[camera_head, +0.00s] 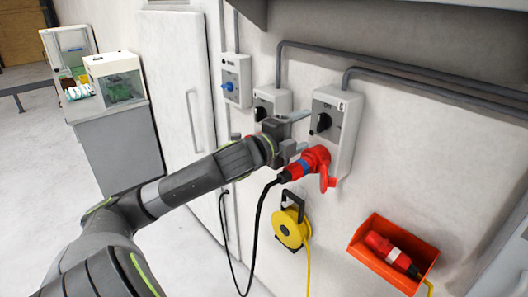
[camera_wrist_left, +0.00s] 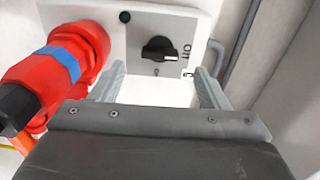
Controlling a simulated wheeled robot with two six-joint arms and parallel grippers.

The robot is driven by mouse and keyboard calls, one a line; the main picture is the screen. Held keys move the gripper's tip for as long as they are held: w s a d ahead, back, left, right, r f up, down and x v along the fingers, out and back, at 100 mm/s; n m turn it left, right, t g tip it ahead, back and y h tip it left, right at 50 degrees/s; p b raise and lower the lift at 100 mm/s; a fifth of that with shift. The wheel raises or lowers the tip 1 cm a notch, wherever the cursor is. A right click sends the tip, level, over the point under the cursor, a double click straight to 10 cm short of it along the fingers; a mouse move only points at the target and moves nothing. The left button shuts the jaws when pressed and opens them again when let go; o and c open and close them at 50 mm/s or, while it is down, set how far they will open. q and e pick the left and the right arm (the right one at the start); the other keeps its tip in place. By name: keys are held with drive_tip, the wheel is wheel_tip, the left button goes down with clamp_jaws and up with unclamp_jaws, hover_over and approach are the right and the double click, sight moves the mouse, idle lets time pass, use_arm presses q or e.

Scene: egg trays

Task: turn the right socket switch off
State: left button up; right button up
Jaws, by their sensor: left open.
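The right socket (camera_head: 349,118) is a grey-white wall box with a black rotary switch (camera_head: 322,123) and a red plug (camera_head: 303,166) inserted at its lower part. My left gripper (camera_head: 299,132) is open and empty, just left of the box in the head view. In the left wrist view the switch (camera_wrist_left: 158,49) shows ahead of the gripper (camera_wrist_left: 160,86), roughly centred between the two fingers and apart from them. Its light pointer mark points right there. The red plug (camera_wrist_left: 62,72) is close beside the left-hand finger. My right gripper is in neither view.
Two more switch boxes, one with a blue knob (camera_head: 228,86) and one partly hidden by my arm (camera_head: 272,98), are left along the wall. A yellow cable reel (camera_head: 290,229) hangs below. An orange bin (camera_head: 379,263) holds a red connector. Grey conduits run above.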

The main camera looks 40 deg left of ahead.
use_arm(q)
drive_tip(key=shift+s+a+f, duration=0.1)
drive_tip(key=shift+s, duration=1.6)
drive_tip(key=shift+s+a, duration=0.1)
drive_tip(key=shift+s, duration=0.2)
drive_tip(key=shift+s+p, duration=0.4)
drive_tip(key=shift+s, duration=0.55)
drive_tip(key=s+p, duration=0.5)
drive_tip(key=s, duration=0.1)
drive_tip(key=shift+a+p, duration=0.2)
drive_tip(key=shift+p, duration=0.15)
